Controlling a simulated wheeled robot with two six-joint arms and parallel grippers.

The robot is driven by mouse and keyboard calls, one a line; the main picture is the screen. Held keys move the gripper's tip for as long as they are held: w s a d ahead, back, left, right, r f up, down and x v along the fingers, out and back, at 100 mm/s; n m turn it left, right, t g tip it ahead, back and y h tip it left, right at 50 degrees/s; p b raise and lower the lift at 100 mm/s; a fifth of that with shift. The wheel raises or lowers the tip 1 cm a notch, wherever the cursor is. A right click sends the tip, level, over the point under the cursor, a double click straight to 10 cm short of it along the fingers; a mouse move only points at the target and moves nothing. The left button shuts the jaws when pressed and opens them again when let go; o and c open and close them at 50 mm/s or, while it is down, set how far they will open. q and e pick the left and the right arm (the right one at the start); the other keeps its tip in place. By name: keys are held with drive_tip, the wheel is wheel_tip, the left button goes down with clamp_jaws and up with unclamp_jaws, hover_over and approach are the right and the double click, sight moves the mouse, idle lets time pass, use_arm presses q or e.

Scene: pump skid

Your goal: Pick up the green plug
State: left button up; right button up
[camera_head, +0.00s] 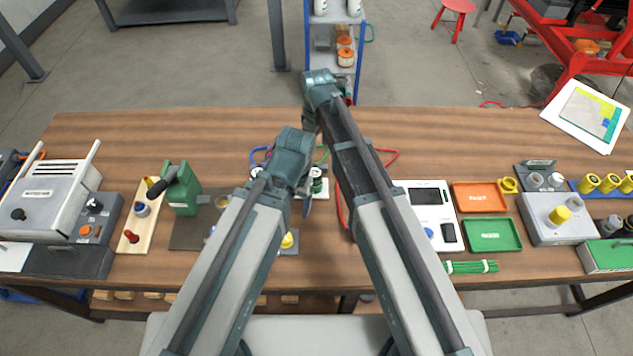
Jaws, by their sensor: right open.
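I cannot make out the green plug for certain. A green cable (323,155) shows between my two arms, and its lower end runs out of sight behind them. A small white base (318,193) with a dark green and white round part on it stands there, partly covered by my left arm. My right arm reaches over the middle of the table, and its open gripper is mostly covered by the arm links. My left arm is bent close beside it on the left. Its gripper is hidden behind its own links.
Blue (256,153) and red (390,158) cables lie by the arms. A green pump-like unit (182,190) stands left. A white device (427,203), an orange tray (479,197) and a green tray (491,235) lie right. The table's back strip (455,140) is clear.

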sight(316, 173)
wheel_tip(316, 173, down, 8)
drive_tip(key=b, duration=0.6)
drive_tip(key=shift+r+b, duration=0.2)
drive_tip(key=shift+b, duration=0.15)
use_arm(q)
wheel_tip(316, 173, down, 8)
drive_tip(key=shift+r, duration=0.25)
use_arm(e)
drive_tip(key=shift+r, duration=0.1)
use_arm(q)
wheel_tip(316, 173, down, 5)
drive_tip(key=b, duration=0.5)
drive_tip(key=shift+f, duration=0.15)
use_arm(e)
drive_tip(key=f, duration=0.5)
drive_tip(key=shift+s+a+f, duration=0.15)
drive_tip(key=shift+s+a, duration=0.05)
drive_tip(key=shift+s, duration=0.15)
clamp_jaws()
